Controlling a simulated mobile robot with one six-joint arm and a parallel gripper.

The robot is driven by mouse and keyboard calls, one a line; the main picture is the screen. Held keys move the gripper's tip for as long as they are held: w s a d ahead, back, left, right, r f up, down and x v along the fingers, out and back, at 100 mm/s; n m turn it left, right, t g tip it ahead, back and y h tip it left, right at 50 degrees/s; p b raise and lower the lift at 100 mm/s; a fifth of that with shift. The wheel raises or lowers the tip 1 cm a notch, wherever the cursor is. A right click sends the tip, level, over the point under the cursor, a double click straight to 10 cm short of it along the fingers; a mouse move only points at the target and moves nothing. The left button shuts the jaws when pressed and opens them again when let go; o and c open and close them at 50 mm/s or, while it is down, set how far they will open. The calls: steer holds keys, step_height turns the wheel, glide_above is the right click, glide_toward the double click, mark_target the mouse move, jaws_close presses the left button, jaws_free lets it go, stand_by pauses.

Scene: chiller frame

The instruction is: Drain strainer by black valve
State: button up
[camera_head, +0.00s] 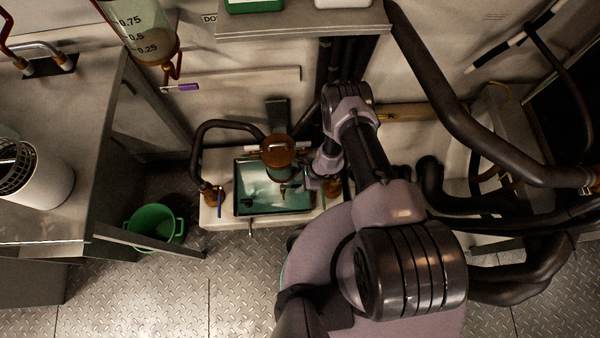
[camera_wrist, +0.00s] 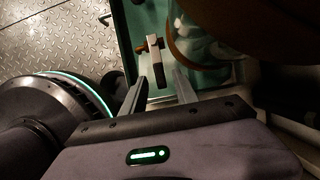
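The strainer (camera_head: 280,152) is a rounded amber-brown body above a green-lined tray (camera_head: 246,190) in the white-framed unit. In the wrist view its brownish curved side (camera_wrist: 190,52) fills the upper right. A small drain valve with a pale metal body (camera_wrist: 153,44) and a dark, black-looking lever (camera_wrist: 158,74) shows below it. My gripper (camera_wrist: 159,80) is open, with one finger on each side of the lever. Gaps show between lever and fingers. In the head view my gripper (camera_head: 305,184) is at the strainer's lower right, partly hidden by my wrist.
A green bucket (camera_head: 155,224) stands on the floor at left, near a counter with a white cylinder (camera_head: 38,180). A purple-handled valve (camera_head: 184,87) hangs below a graduated vessel. Thick black hoses (camera_head: 475,130) crowd the right.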

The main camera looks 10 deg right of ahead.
steer(key=shift+c, duration=0.3)
jaws_close()
stand_by(1.2)
